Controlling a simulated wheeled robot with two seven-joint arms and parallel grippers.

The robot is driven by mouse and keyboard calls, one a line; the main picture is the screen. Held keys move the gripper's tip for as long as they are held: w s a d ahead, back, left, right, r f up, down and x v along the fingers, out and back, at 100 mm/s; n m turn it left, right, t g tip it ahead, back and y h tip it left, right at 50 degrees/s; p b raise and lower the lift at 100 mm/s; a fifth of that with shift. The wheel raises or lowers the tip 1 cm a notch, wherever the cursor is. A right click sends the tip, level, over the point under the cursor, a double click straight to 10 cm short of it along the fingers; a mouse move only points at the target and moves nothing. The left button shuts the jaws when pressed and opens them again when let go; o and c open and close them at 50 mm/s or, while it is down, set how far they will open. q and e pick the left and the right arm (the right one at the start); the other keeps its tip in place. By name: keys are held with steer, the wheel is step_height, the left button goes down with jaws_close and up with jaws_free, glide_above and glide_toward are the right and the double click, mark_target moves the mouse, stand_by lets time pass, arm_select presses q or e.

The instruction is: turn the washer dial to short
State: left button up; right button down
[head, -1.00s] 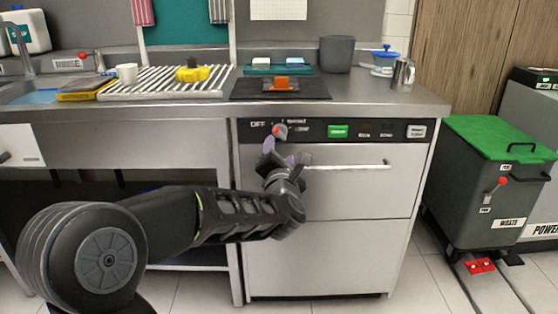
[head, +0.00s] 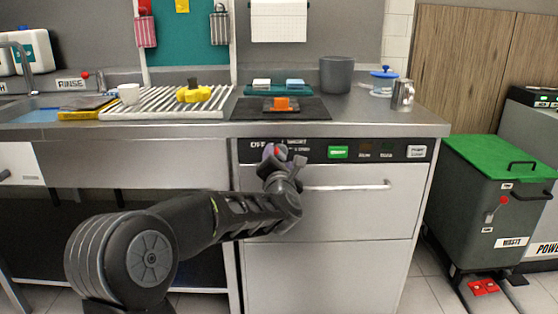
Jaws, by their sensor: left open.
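The washer (head: 330,213) is a steel front with a long bar handle and a black control strip (head: 367,150) along its top. The dial (head: 281,150) shows as a small red spot at the left of the strip, with small white labels around it, partly covered. My left gripper (head: 277,152) is open at the dial, its purple-grey fingers around or just in front of the red spot. I cannot tell whether the fingers touch it. The label the dial points to is hidden or too small to read. My right gripper is not in view.
The washer handle (head: 345,187) sticks out just right of and below my gripper. The steel counter (head: 400,122) overhangs the strip. A green button (head: 338,152) sits to the right of the dial. A green-lidded waste bin (head: 500,190) stands at right.

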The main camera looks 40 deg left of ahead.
arm_select(q)
steer(key=shift+w+a, duration=0.2)
jaws_close()
stand_by(0.6)
